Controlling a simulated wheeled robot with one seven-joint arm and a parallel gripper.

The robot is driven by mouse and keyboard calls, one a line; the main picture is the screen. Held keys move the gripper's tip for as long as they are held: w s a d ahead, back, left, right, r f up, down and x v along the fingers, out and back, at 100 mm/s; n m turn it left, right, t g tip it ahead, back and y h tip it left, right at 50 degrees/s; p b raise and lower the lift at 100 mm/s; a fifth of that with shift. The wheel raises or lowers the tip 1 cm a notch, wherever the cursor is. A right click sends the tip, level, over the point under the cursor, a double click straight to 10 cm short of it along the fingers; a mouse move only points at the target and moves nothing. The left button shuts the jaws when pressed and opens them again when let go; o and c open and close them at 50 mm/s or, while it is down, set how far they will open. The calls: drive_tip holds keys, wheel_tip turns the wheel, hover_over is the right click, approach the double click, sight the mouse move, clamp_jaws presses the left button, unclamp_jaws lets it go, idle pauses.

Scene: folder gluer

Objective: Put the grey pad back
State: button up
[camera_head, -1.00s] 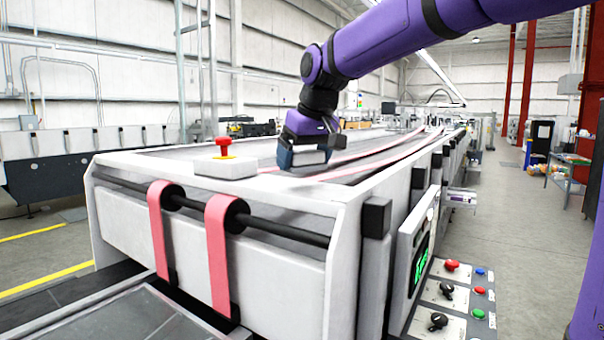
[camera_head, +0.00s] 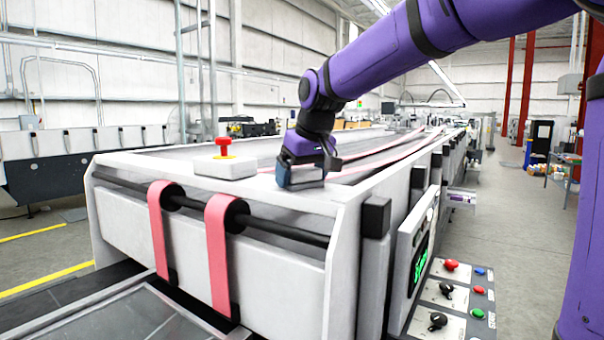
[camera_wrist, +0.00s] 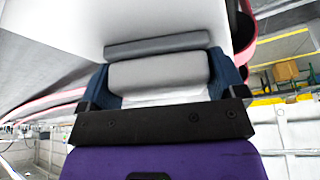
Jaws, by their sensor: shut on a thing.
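My gripper (camera_head: 303,183) is low over the near end of the white machine's top, right of the red button. In the wrist view its two dark blue fingers (camera_wrist: 161,76) stand on either side of the grey pad (camera_wrist: 158,73) and are shut on it. The pad is a light grey block with rounded edges. A darker grey strip (camera_wrist: 158,45) shows just beyond it; I cannot tell if it is part of the pad. In the head view the pad is mostly hidden by the fingers. Whether it touches the surface below is unclear.
A red mushroom button (camera_head: 223,143) on a white box (camera_head: 224,166) stands close to the left of my gripper. Pink belts (camera_head: 222,262) loop over the machine's front roller. A control panel (camera_head: 452,300) with knobs is at lower right.

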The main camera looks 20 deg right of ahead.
drive_tip(key=shift+f, duration=0.3)
drive_tip(key=o, duration=0.6)
drive_tip(key=shift+f, duration=0.15)
drive_tip(key=shift+s, duration=0.1)
drive_tip(key=shift+r, duration=0.45)
drive_tip(key=v, duration=1.2)
drive_tip(key=s+d+f+m, duration=0.1)
drive_tip(key=s+d+f, duration=0.1)
drive_tip(key=s+f, duration=0.4)
drive_tip(key=s+d+f+m, duration=0.1)
drive_tip(key=s+f, duration=0.5)
drive_tip(key=s, duration=0.4)
drive_tip(key=s+d+f+t+h, duration=0.1)
drive_tip(key=s+d+f, duration=0.1)
drive_tip(key=s+f, duration=0.4)
drive_tip(key=shift+s+d+f+m, duration=0.1)
drive_tip(key=shift+s+d+m, duration=0.1)
drive_tip(key=shift+s, duration=0.4)
drive_tip(key=shift+s+d+f+m, duration=0.1)
drive_tip(key=shift+s+d+m, duration=0.1)
drive_tip(key=shift+s, duration=0.4)
